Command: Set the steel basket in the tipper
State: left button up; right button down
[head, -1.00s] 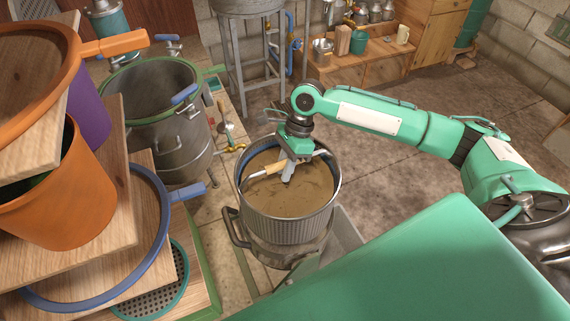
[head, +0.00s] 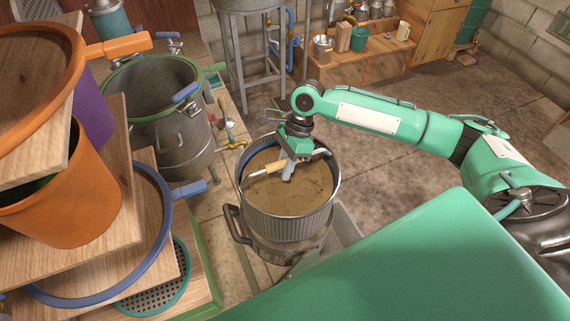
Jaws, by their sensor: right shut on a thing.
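The steel basket (head: 290,226) is a round, ribbed metal drum full to near the rim with a brown mass. It is upright near the middle of the head view. My right gripper (head: 289,163) is over its centre, shut on the bail handle (head: 266,170), at the pale grip. Directly under the basket is a wider steel vessel (head: 281,249) with a dark side handle, which may be the tipper. The basket hides most of it, so I cannot tell whether the basket rests in it or hangs just above. My left gripper is out of view.
A large open steel pot (head: 165,128) with a green rim and blue clamps stands to the left. Wooden boards with an orange bucket (head: 72,195) and a blue ring (head: 162,245) fill the near left. The floor (head: 420,180) is open on the right, beyond my arm.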

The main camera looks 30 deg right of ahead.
send_over(283, 206)
jog(key=d, duration=0.1)
jog(key=shift+w+f, duration=0.2)
jog(key=shift+f, duration=1)
jog(key=shift+w+f, duration=0.2)
jog(key=shift+f, duration=1)
jog(key=shift+f, duration=5.95)
jog(key=c, duration=1.2)
grip_release()
jog(key=shift+s+f, duration=0.2)
notch_tip(283, 206, up, 9)
jog(key=p, duration=1)
jog(key=shift+r, duration=0.1)
